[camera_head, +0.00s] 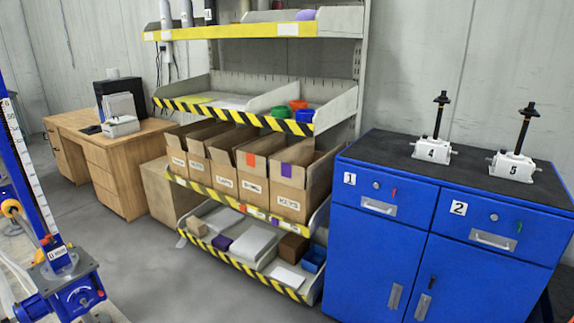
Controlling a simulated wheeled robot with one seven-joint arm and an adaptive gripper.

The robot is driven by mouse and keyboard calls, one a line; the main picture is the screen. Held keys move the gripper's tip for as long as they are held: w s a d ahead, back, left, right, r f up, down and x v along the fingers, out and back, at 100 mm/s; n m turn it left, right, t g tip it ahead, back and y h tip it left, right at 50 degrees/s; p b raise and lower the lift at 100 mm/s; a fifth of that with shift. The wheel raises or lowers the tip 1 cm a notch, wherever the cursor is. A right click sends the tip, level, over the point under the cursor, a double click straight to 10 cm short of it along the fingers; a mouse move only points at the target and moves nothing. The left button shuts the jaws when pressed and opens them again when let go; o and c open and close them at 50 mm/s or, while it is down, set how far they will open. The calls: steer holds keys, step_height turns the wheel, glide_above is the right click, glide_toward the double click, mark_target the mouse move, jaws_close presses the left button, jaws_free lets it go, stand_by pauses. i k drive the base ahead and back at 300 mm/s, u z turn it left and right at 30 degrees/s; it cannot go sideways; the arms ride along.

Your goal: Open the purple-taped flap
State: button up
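A purple tape patch (286,170) sits on the upper front of a cardboard box (289,199) labelled "KEYS". This box is the rightmost in a row on the shelf's middle tier. Tall flaps or sides rise around its top, and I cannot tell exactly how the taped flap is folded. The box to its left (253,186) carries an orange tape patch (250,160). My gripper is not in view.
The boxes stand on a shelf rack (224,202) with striped edges. A blue cabinet (380,250) with two screw jacks (432,148) stands close on the right. A wooden desk (120,165) is at the left. Grey floor (165,270) before the rack is clear.

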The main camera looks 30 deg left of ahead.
mark_target(283, 173)
steer(key=u, duration=0.15)
steer(key=i, duration=0.45)
steer(key=u, duration=0.95)
steer(key=i, duration=0.75)
steer(key=u, duration=0.65)
